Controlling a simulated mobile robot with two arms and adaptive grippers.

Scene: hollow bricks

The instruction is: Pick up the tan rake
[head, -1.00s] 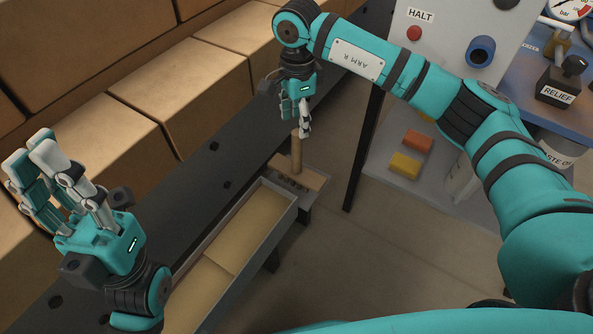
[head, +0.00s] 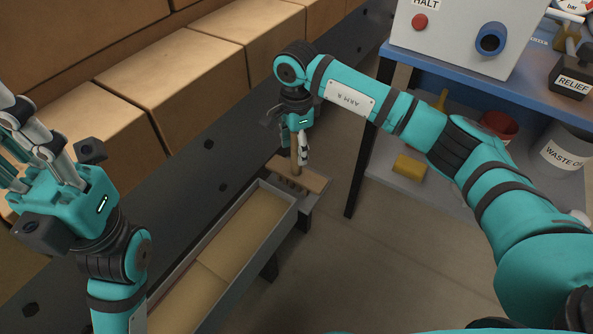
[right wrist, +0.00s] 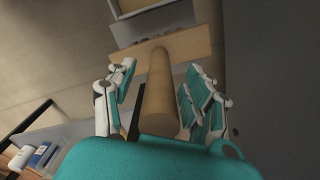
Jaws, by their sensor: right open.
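The tan rake (head: 296,178) stands at the far end of a grey trough, its handle upright and its wide head with dark teeth at the bottom. In the right wrist view the handle (right wrist: 160,88) runs between the fingers toward the head (right wrist: 185,45). My right gripper (head: 299,150) is open around the upper handle, with a finger on either side; a gap shows beside the left finger in the right wrist view, and contact on the right is unclear. My left gripper (head: 22,135) is at the left edge, empty, fingers apart and tips partly cut off.
The grey trough (head: 262,238) with tan filling lies in front of the rake. Large tan bricks (head: 185,85) line a dark beam (head: 205,205) on the left. A blue bench (head: 470,80) with a lower shelf holding a yellow block (head: 409,167) stands right.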

